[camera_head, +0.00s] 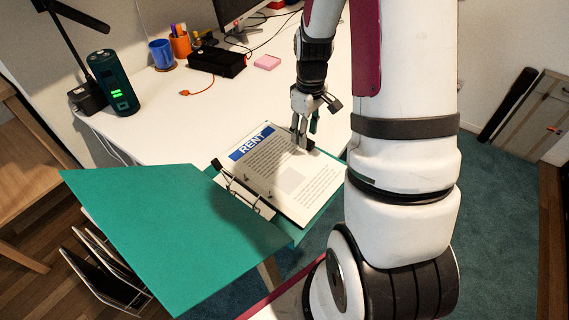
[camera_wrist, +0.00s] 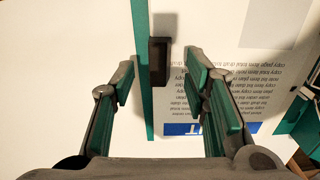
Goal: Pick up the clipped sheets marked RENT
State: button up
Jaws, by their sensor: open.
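The clipped sheets marked RENT (camera_head: 305,190) lie near the front edge of the white desk in the head view, with teal material under them. They have a blue RENT heading, printed text and a grey square. In the wrist view the sheets (camera_wrist: 265,68) are on the right, the blue heading partly hidden by a finger. My gripper (camera_head: 303,138) is open and points down at the sheets' far edge. In the wrist view its fingers (camera_wrist: 160,78) stand either side of a teal strip and a black block (camera_wrist: 159,62).
A large teal panel (camera_head: 170,235) extends left of the sheets. A dark green device (camera_head: 117,85), blue and orange cups (camera_head: 161,54), a black box (camera_head: 215,62) and a pink pad (camera_head: 267,62) stand farther back. White desk left of the sheets is clear.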

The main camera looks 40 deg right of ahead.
notch_tip(320, 180, down, 2)
jog(key=shift+f, duration=0.25)
grip_shut()
jog(key=shift+r, duration=0.15)
